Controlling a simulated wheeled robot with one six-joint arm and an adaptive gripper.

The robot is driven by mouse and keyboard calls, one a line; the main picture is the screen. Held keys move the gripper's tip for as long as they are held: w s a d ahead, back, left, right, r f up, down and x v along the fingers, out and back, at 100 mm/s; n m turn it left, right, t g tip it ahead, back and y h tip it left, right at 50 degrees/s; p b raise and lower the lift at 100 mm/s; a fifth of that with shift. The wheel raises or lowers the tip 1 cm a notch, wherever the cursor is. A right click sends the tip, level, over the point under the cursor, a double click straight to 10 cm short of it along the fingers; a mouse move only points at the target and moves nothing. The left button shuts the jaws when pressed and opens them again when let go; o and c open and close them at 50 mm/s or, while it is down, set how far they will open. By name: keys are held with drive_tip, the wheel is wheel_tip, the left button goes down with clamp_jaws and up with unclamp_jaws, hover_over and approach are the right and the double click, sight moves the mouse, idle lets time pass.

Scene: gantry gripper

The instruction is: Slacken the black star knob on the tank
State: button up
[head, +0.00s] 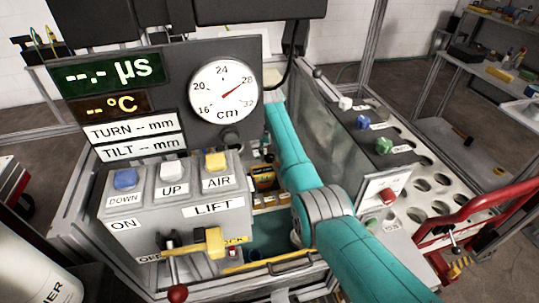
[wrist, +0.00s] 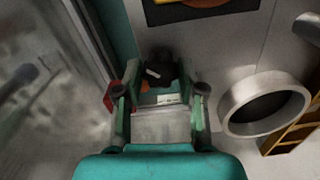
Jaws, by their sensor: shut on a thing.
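The black star knob (wrist: 160,66) shows in the wrist view, dark, with a small white mark on it. It sits beyond the palm, at the far end of my gripper (wrist: 159,80). My gripper's green fingers stand on either side and are shut on the knob; the exact contact is dark and partly hidden. In the head view my teal arm reaches down behind the grey panel, and neither my gripper nor the held knob can be made out there.
A grey ring-shaped opening (wrist: 264,104) lies right of my gripper in the wrist view, and a pale sheet wall stands to the left. In the head view the gauge panel (head: 169,90), lift button box (head: 180,205) and red frame (head: 480,205) surround my arm closely.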

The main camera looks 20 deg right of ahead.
drive_tip(key=n, duration=1.3)
drive_tip(key=shift+n, duration=0.4)
drive_tip(key=n, duration=0.6)
drive_tip(key=shift+a, duration=0.1)
drive_tip(key=n, duration=0.6)
drive_tip(key=shift+n, duration=0.4)
drive_tip(key=o, duration=1.1)
